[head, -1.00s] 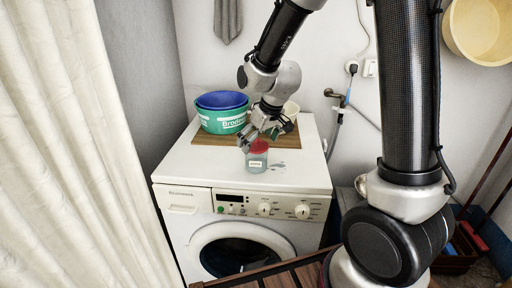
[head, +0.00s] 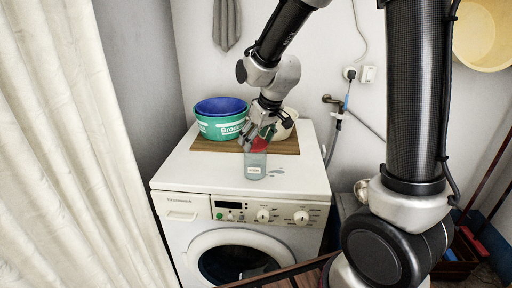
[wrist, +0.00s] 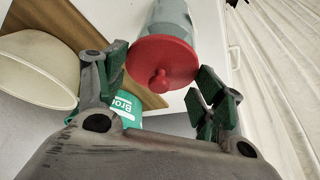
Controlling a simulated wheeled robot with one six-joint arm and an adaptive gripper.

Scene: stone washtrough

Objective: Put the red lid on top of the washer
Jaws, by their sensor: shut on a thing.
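The red lid (head: 260,145) has a round knob, seen clearly in the wrist view (wrist: 162,62). My gripper (head: 258,140) is shut on the lid, with a green-padded finger on each side of it in the wrist view (wrist: 160,80). The jar also shows behind the lid in the wrist view (wrist: 172,18). The fingers partly hide the lid in the head view. I cannot tell whether lid and jar still touch.
A green basin and a blue basin (head: 222,104) sit nested on a wooden board (head: 205,145) at the washer's back, beside a cream bowl (head: 286,122). The washer top is clear left of the jar. A curtain (head: 60,150) hangs at the left.

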